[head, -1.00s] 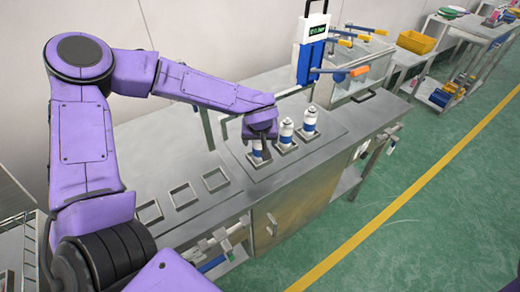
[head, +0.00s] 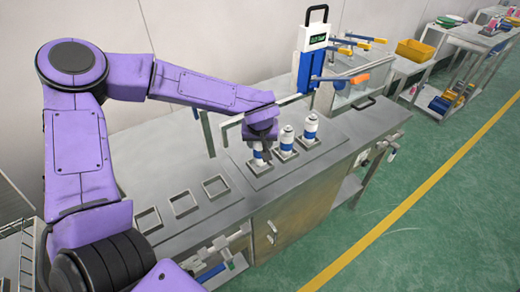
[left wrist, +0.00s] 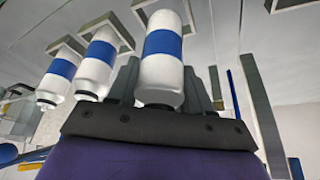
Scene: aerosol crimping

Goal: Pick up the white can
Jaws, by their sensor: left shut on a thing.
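Three white cans with blue bands stand in a row of square holders on the metal bench. The nearest can (head: 258,156) is at my left gripper (head: 263,148) and partly hidden by it in the head view. In the left wrist view this can (left wrist: 162,58) sits between the two dark fingers, which are shut on it. Its base is still at its holder; I cannot tell any gap below it. The middle can (head: 286,138) and the far can (head: 311,127) stand free to the right. My right gripper is not in view.
Empty square holders (head: 183,203) lie on the bench (head: 235,215) to the left. A blue and white crimping device (head: 312,50) stands behind the cans, with blue levers reaching right. A yellow bin (head: 414,50) is on a table further back.

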